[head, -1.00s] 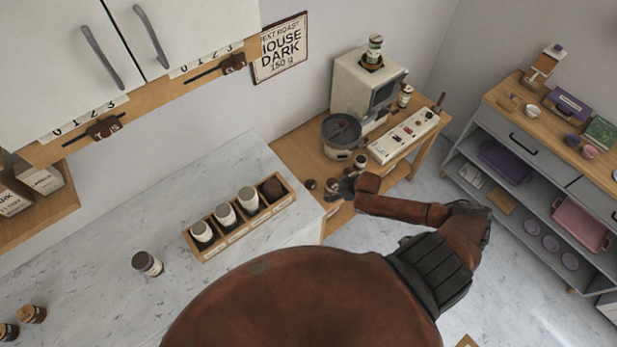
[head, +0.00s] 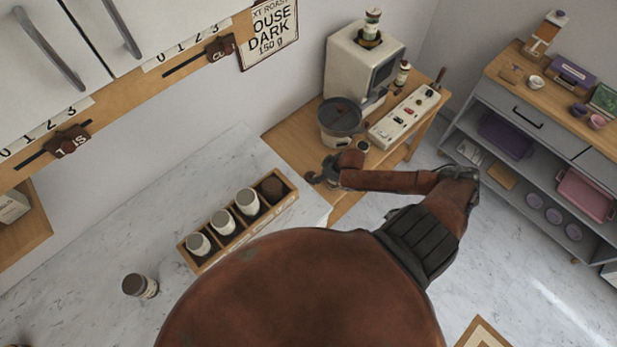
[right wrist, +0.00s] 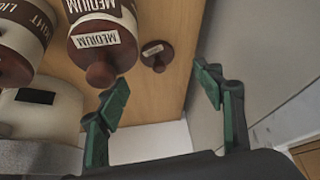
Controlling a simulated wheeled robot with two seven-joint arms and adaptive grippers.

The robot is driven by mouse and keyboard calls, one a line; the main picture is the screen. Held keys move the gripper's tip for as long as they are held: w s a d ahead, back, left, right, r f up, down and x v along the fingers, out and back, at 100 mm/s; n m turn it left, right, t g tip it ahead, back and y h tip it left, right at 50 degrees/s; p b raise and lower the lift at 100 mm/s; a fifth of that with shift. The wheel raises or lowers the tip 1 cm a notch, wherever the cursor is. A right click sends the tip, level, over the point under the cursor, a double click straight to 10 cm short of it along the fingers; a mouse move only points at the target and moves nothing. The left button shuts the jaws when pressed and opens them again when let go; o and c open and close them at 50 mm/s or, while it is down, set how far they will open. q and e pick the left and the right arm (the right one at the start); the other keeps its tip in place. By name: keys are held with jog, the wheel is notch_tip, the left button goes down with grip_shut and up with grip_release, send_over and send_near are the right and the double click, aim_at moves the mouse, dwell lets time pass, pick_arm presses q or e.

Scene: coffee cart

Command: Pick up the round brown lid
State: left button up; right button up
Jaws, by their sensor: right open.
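A round brown lid (right wrist: 157,55) with a small pale label and a knob lies on the wooden table in the right wrist view. My right gripper (right wrist: 163,95) is open, with its two green-padded fingers apart and nothing between them. The lid lies beyond the fingertips, roughly in line with the gap. In the head view my right gripper (head: 322,177) is low over the near end of the wooden side table (head: 287,133), beside the marble counter. There I cannot make out the lid behind it. My left gripper is not in view.
A MEDIUM canister (right wrist: 96,17) with a brown knobbed lid stands close left of the loose lid, with a LIGHT canister (right wrist: 30,28) beyond. A grey wall or panel (right wrist: 245,50) is right of the fingers. A dark-topped bowl (head: 340,116) and a machine (head: 360,65) stand behind.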

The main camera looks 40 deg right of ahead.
aim_at(311, 173)
jog(key=x, duration=0.4)
jog(key=w+x, duration=0.1)
jog(key=x, duration=0.1)
jog(key=shift+w, duration=0.15)
jog(key=shift+w+a+f, duration=0.1)
jog(key=shift+w+f, duration=0.15)
jog(key=shift+f, duration=0.3)
jog(key=shift+c, duration=0.3)
jog(key=c, duration=1.1)
jog(key=shift+o, duration=0.2)
jog(key=shift+r, duration=0.1)
